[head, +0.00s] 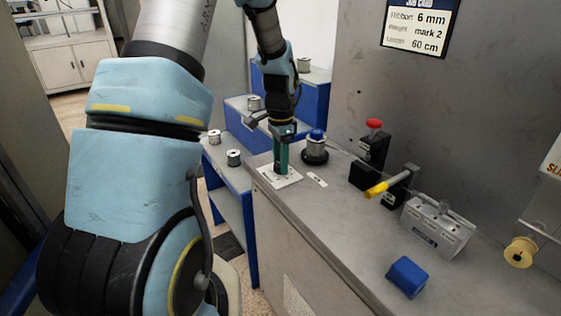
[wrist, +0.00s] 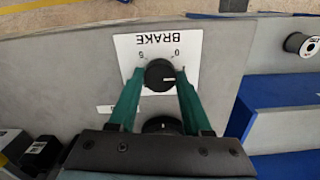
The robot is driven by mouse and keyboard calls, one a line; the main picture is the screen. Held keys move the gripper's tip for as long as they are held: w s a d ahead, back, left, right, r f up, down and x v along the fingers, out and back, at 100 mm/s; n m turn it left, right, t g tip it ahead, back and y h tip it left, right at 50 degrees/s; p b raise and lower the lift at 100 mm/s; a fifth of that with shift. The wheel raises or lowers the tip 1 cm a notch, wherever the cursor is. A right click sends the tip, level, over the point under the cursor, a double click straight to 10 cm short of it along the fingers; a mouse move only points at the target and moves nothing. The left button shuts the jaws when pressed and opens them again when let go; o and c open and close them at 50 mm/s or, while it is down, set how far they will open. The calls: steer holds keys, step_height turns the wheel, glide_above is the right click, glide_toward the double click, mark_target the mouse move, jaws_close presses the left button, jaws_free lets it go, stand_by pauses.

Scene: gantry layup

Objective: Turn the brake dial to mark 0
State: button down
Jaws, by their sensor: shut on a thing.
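The brake dial (wrist: 158,86) is a round black knob on a white plate (wrist: 128,45), seen upside down in the wrist view. The plate reads BRAKE, with 0 at the upper right of the knob and 5 at the upper left. The knob's white line points right in the picture, below the 0. My gripper (wrist: 160,76) is shut on the dial, with one green finger on each side. In the head view my gripper (head: 281,172) points straight down at the plate (head: 293,177) on the bench corner; its fingers hide the dial there.
Further right are a black block with a red knob (head: 374,125), a yellow handle (head: 378,188), a grey metal box (head: 437,225) and a blue block (head: 407,277). Blue steps (head: 235,175) hold spools at left.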

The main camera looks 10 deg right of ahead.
steer(key=n, duration=0.4)
steer(key=shift+n, duration=2.1)
steer(key=shift+c, duration=1.7)
jaws_free()
step_height(320, 180, up, 11)
steer(key=b, duration=0.2)
